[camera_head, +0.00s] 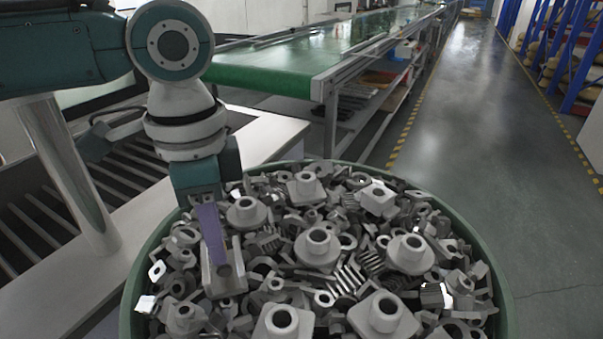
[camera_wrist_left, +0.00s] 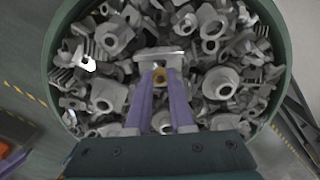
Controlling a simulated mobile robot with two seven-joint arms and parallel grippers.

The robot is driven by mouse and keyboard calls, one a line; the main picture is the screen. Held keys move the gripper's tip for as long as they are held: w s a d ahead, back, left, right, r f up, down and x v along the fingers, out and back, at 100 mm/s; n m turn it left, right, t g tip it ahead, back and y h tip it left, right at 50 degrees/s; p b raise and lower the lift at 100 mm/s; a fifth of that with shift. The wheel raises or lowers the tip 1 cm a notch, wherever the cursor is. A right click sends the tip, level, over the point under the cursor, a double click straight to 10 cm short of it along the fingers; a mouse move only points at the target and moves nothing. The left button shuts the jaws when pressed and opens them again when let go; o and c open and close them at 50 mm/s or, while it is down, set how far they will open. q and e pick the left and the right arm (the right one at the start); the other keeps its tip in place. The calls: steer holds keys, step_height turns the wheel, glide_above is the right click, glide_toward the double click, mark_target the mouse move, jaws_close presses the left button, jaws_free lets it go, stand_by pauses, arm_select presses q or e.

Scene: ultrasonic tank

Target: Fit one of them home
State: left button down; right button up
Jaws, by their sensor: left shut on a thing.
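A round green bin (camera_head: 503,300) is heaped with loose grey metal parts, among them several flanged collars (camera_head: 318,248) with a round hole. My left gripper (camera_head: 223,266) reaches down into the heap with its purple fingers. It is shut on a grey block-shaped part (camera_head: 222,287), which sits among the other parts. In the left wrist view the held part (camera_wrist_left: 160,57) shows just beyond the fingertips, with a small brass-coloured spot between them. Its underside is hidden. A purple piece at the lower left edge of the wrist view seems to be my right gripper, mostly cut off.
A pale bench (camera_head: 262,139) with a slatted opening stands left of the bin. A green conveyor (camera_head: 270,78) runs away behind it. Clear grey floor (camera_head: 470,110) with yellow-black marking lies to the right, and blue racks (camera_head: 582,55) stand at the far right.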

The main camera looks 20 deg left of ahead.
arm_select(q)
steer(key=shift+f, duration=0.7)
stand_by(0.8)
steer(key=c, duration=0.7)
jaws_free()
steer(key=shift+r, duration=0.1)
step_height(320, 180, up, 10)
steer(key=shift+p, duration=0.4)
